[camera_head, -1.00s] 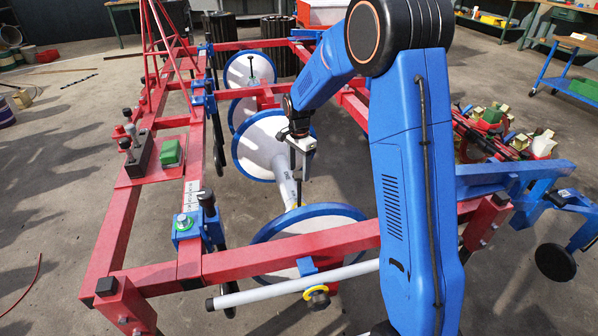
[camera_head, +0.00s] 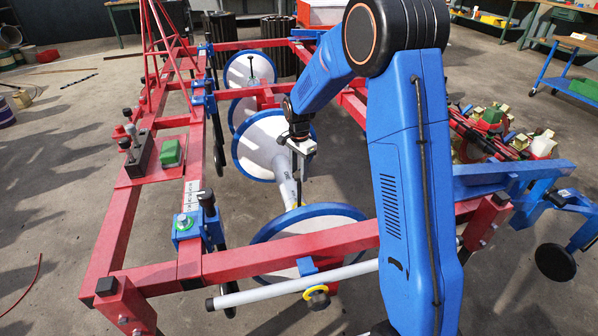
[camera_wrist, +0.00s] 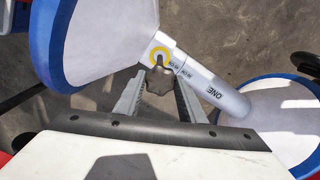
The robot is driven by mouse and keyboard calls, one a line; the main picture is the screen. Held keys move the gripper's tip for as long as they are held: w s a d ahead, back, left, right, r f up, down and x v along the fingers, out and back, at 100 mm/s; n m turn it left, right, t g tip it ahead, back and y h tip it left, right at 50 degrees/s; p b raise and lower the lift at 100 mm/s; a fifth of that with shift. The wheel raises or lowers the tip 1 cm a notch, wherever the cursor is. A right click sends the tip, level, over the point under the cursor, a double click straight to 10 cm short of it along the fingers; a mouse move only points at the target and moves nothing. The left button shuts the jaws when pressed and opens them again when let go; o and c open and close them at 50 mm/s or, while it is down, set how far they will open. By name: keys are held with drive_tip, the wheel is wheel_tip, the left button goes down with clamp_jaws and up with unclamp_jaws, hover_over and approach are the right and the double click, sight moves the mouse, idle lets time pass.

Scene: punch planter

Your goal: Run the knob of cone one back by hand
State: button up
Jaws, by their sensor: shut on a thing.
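Cone one is a white cone with a blue rim (camera_head: 262,150), on a pale tube (camera_head: 287,186) in the red frame. In the wrist view the tube (camera_wrist: 212,90) bears the word ONE and small markings. A dark lobed knob (camera_wrist: 158,80) sits on its collar beside a yellow ring (camera_wrist: 160,54). My gripper (camera_wrist: 159,84) has one finger on each side of the knob and is shut on it. In the head view my gripper (camera_head: 299,168) is at the tube, and the knob is too small or hidden to make out.
Red frame beams (camera_head: 290,245) cross close around the cones. Another blue-rimmed disc (camera_head: 340,214) is at the near end of the tube. A yellow-ringed black knob (camera_head: 317,297) is on the front pale bar (camera_head: 260,292). A green block (camera_head: 170,152) lies on the left plate.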

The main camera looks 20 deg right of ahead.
drive_tip(key=n, duration=1.2)
drive_tip(key=shift+n, duration=0.4)
idle(0.3)
drive_tip(key=o, duration=1)
drive_tip(key=shift+o, duration=0.2)
wheel_tip(320, 180, up, 17)
drive_tip(key=shift+r, duration=0.2)
